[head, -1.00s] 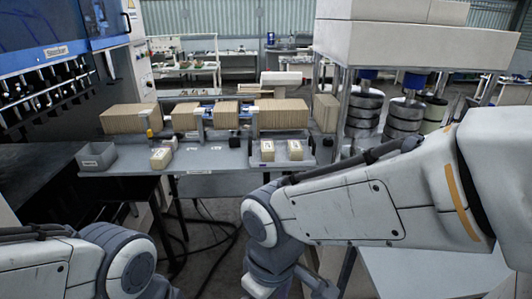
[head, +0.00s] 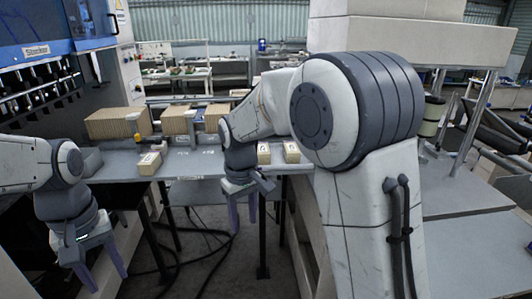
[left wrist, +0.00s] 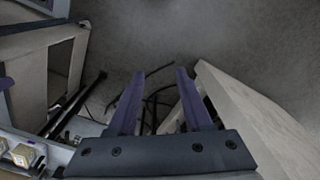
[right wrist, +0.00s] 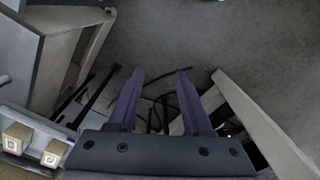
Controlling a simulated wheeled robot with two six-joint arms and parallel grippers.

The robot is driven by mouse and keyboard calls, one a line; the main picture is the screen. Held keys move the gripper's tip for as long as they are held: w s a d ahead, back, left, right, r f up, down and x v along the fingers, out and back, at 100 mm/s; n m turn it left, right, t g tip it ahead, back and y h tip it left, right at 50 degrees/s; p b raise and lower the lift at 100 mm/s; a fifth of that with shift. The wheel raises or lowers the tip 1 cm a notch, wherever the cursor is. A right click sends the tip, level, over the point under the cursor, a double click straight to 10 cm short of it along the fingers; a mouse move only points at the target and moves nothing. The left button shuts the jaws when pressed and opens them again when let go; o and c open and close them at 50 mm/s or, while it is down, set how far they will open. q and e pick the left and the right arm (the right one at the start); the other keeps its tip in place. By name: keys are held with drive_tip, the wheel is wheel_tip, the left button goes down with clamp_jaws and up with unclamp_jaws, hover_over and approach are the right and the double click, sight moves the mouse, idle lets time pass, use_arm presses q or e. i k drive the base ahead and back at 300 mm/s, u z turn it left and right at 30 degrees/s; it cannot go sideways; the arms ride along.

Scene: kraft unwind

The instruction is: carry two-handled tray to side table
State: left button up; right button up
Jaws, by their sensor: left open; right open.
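A shallow grey tray (head: 284,168), holding two small labelled boxes, sits at the right end of the grey work table; my right arm partly covers it. Its handles cannot be made out. The tray also shows at the lower left of the right wrist view (right wrist: 36,150). My right gripper (head: 243,222) hangs open and empty, fingers down, at the table's front edge, left of the tray. My left gripper (head: 102,278) is open and empty, low in front of the table's left part. A grey surface (head: 465,235) on the right may be the side table.
A labelled box (head: 149,163) lies near the table's front edge, beside a grey bin (head: 90,160). Several kraft stacks (head: 118,123) stand behind. Cables lie on the floor below. The blue machine (head: 50,40) stands at the left.

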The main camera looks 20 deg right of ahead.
sight(433, 258)
drive_tip(key=u, duration=0.05)
drive_tip(key=i, duration=1.25)
drive_tip(key=z, duration=0.7)
drive_tip(key=i, duration=0.85)
drive_tip(key=z, duration=0.45)
